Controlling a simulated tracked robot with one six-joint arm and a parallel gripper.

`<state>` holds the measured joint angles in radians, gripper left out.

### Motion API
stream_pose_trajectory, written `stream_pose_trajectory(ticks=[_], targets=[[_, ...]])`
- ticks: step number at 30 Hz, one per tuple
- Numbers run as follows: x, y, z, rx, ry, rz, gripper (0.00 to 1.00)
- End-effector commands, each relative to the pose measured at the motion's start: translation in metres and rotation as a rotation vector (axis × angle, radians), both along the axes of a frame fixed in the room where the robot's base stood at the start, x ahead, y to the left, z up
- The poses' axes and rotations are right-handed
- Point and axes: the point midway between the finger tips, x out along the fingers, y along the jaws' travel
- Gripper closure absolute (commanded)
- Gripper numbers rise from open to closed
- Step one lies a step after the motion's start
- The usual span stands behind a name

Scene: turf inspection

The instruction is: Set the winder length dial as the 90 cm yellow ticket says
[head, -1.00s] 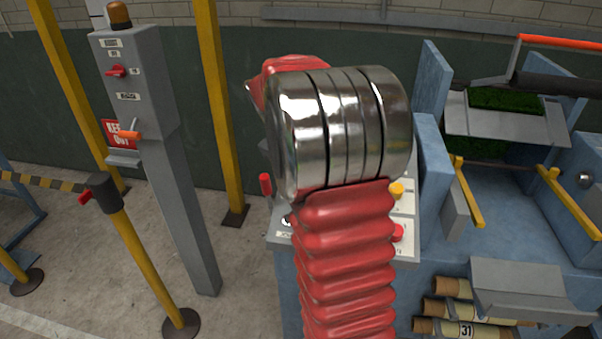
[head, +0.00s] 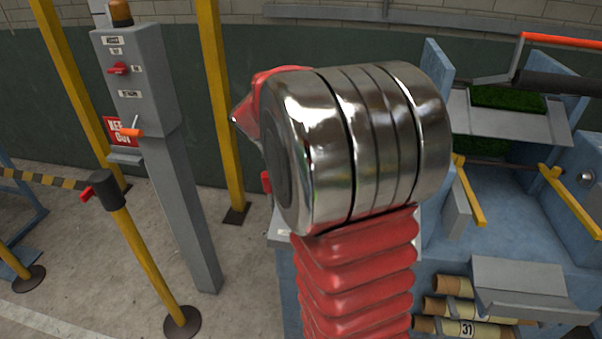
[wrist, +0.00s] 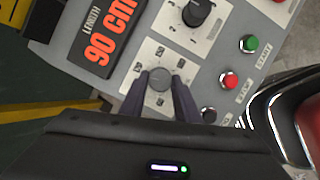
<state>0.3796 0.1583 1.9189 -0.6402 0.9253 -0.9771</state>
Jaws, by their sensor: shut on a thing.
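In the wrist view my gripper (wrist: 162,98) has its two dark fingers on either side of a small round grey dial (wrist: 160,78) and is shut on it. The dial sits on a light plate with small marks around it, too small to read. Beside it the length display (wrist: 108,35) reads 90 cm in orange digits under the word LENGTH. In the head view my arm hides the gripper and most of the control panel. I cannot make out a yellow ticket in either view.
On the panel, a larger black knob (wrist: 197,12), a green start button (wrist: 249,43) and a red stop button (wrist: 229,80) lie close by. A grey switch post (head: 150,130) and a yellow barrier post (head: 145,255) stand left. Cardboard tubes (head: 450,308) lie low right.

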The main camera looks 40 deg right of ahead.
Motion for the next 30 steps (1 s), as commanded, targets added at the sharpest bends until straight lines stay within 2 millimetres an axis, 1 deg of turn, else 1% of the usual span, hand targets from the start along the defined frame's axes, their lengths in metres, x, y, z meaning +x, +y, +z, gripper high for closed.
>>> stream_pose_trajectory(ticks=[18, 24, 30], targets=[[-0.0050, 0.0012, -0.0012, -0.120, 0.155, 0.540, 0.93], [-0.0061, 0.0006, -0.0011, -0.151, 0.195, 0.676, 0.93], [-0.0066, 0.0005, -0.0017, -0.169, 0.219, 0.759, 0.93]])
